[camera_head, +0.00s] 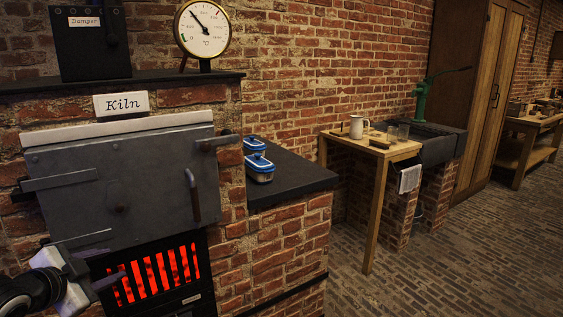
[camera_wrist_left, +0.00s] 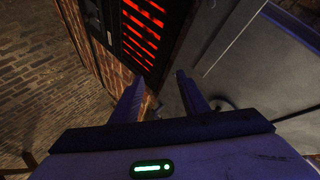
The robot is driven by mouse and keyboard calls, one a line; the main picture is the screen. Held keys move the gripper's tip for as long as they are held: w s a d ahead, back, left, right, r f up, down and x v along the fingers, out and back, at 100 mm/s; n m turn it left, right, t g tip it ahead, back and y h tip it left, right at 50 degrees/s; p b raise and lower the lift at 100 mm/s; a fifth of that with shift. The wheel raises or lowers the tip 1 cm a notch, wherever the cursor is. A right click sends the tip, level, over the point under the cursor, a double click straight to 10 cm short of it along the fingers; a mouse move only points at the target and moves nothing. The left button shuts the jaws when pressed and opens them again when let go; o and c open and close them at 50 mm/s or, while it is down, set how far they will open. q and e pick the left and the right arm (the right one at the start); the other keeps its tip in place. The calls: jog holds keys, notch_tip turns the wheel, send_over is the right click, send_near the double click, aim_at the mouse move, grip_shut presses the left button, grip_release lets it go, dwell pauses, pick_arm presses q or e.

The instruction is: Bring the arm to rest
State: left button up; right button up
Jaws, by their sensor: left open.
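My left gripper (camera_head: 112,258) is at the lower left of the head view, in front of the kiln, beside the glowing grate. Its two fingers show apart with nothing between them in the left wrist view (camera_wrist_left: 160,82). The grey kiln door (camera_head: 125,185) is shut, with a dark upright handle (camera_head: 192,195). The grate (camera_head: 155,277) below it glows red, and it also shows in the left wrist view (camera_wrist_left: 143,28). I cannot tell whether the gripper touches the kiln. My right gripper is not in view.
Two blue-lidded containers (camera_head: 259,168) stand on the dark counter right of the kiln. A dial thermometer (camera_head: 202,28) stands on the kiln's top ledge. A wooden table (camera_head: 400,152) with a white mug (camera_head: 358,127) is farther right. The brick floor (camera_head: 430,275) at the lower right is clear.

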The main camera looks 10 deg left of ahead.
pick_arm(q)
jog(key=s+d+f+m+g+h, duration=0.15)
jog(key=s+d+f, duration=0.35)
jog(key=s+f, duration=0.8)
jog(key=s+d+f+m+g, duration=0.1)
jog(key=s+d+f+g, duration=0.3)
jog(key=s+f, duration=0.9)
jog(key=d+f+n+t+h, duration=0.1)
jog(key=d+n, duration=0.8)
jog(key=d, duration=1.3)
notch_tip(320, 180, down, 3)
jog(key=shift+w+r+t+h, duration=0.2)
jog(key=shift+w+t+h, duration=0.2)
jog(key=shift+h, duration=0.15)
